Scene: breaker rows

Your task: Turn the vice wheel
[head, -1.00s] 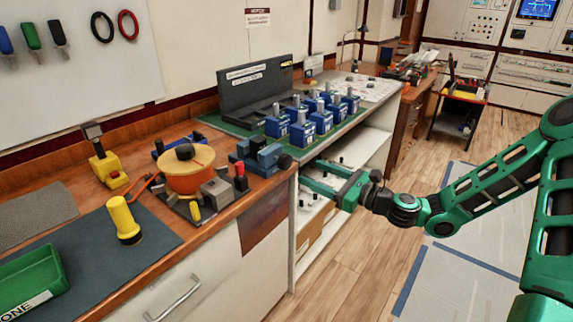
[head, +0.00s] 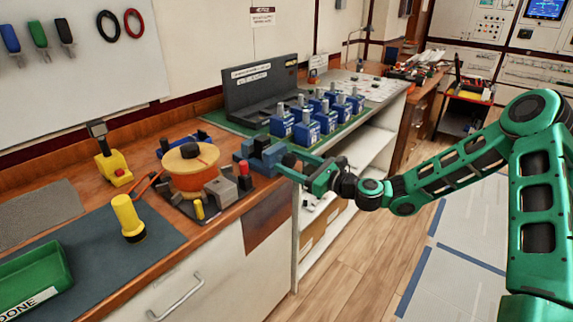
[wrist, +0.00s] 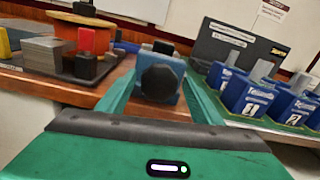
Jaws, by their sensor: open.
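The vice (head: 258,152) is a blue-grey block at the front edge of the wooden bench, in the middle of the head view. Its wheel is a dark faceted knob (wrist: 160,82) facing me in the wrist view; in the head view the wheel (head: 289,160) shows beside my fingertips. My gripper (head: 296,168) is green and open, level with the wheel at the bench edge. In the wrist view its two fingers (wrist: 158,95) reach forward on either side of the wheel, with a gap on each side. I cannot tell whether either finger touches it.
An orange spool (head: 191,170) and a red-topped block (head: 244,177) stand left of the vice. Several blue breakers (head: 306,130) stand on a green mat to the right. A yellow torch-like cylinder (head: 128,216) and a green bin (head: 35,280) are nearer.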

